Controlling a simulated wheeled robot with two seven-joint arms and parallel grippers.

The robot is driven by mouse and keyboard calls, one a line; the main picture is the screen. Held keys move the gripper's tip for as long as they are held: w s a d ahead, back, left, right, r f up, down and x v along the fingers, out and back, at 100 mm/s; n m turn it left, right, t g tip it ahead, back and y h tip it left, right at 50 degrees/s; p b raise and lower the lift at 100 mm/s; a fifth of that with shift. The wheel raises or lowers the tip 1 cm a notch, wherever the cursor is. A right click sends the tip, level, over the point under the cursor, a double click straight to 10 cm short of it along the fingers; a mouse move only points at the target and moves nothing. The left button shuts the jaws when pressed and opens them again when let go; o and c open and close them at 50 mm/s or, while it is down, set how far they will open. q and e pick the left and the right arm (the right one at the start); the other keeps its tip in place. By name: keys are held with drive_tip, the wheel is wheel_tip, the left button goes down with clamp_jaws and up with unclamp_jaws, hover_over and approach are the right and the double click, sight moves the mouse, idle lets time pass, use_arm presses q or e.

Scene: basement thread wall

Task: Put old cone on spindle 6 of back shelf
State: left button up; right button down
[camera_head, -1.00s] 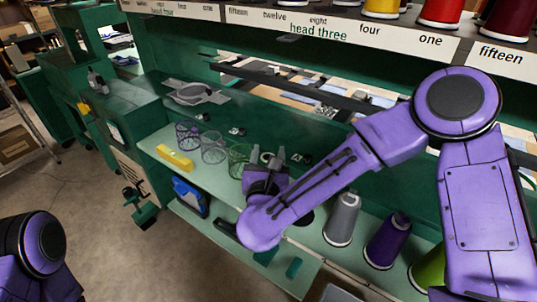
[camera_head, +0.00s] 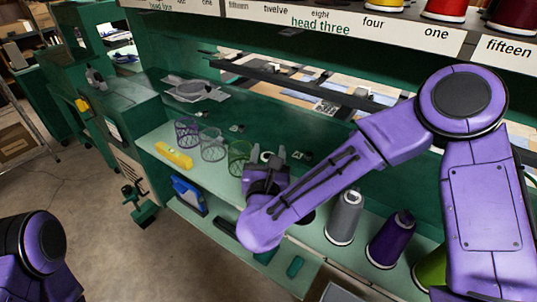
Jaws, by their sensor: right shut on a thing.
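My right gripper (camera_head: 272,160) is over the green shelf (camera_head: 165,134), just right of the green mesh cup. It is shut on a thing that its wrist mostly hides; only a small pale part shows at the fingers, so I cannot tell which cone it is. On the lower shelf stand a grey cone (camera_head: 343,217), a purple cone (camera_head: 390,240) and a yellow-green cone (camera_head: 430,270) partly behind my arm. No spindle carries a readable number 6. My left gripper is out of view; only part of that arm shows at bottom left.
Purple (camera_head: 187,132), grey (camera_head: 212,145) and green (camera_head: 238,156) mesh cups stand left of the gripper. A yellow block (camera_head: 174,155) lies near the shelf edge, with a blue case (camera_head: 189,194) below. A labelled upper rack (camera_head: 345,27) holds yellow, red (camera_head: 445,9) and dark red cones.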

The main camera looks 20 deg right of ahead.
drive_tip(key=shift+f, duration=0.25)
drive_tip(key=shift+r, duration=0.1)
drive_tip(key=shift+c, duration=1.8)
unclamp_jaws()
